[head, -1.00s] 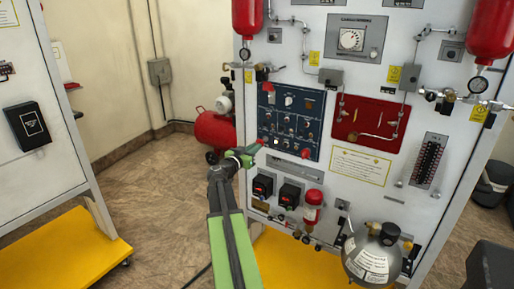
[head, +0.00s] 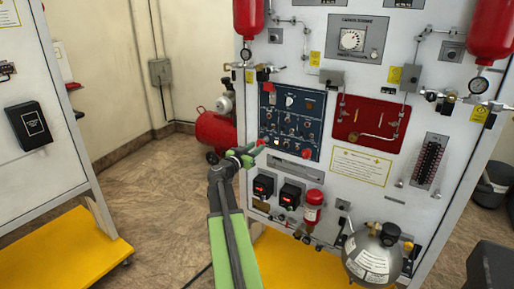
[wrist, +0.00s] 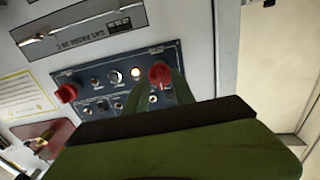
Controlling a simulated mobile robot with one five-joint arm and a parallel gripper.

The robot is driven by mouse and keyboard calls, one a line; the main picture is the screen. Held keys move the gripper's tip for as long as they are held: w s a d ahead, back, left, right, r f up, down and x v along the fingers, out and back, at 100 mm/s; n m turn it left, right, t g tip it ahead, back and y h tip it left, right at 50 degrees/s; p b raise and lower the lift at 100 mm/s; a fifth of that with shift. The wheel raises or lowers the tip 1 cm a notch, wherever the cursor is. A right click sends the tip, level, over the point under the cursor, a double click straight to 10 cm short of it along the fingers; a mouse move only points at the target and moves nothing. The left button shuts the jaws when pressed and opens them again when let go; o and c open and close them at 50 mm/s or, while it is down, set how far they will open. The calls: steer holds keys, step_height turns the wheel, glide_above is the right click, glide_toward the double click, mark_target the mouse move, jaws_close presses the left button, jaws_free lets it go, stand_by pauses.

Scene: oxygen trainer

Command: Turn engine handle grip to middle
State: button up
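The blue control panel (head: 290,122) is on the upright grey trainer board. A red handle grip (wrist: 160,73) sits at its edge in the wrist view and shows between my fingertips. In the head view the same red grip (head: 262,142) shows at the end of my gripper (head: 256,147), at the panel's lower left. My gripper (wrist: 162,82) has a green finger on each side of the grip, apparently touching it. The lower part of the grip is hidden by the fingers. A second red grip (wrist: 67,93) is at the panel's other corner.
A lit lamp (wrist: 135,72) is close beside the held grip, with small switches around it. A red tank (head: 214,130) stands left of the board.

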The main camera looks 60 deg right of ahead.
steer(key=a, duration=1.7)
steer(key=shift+a, duration=0.25)
steer(key=shift+w, duration=0.15)
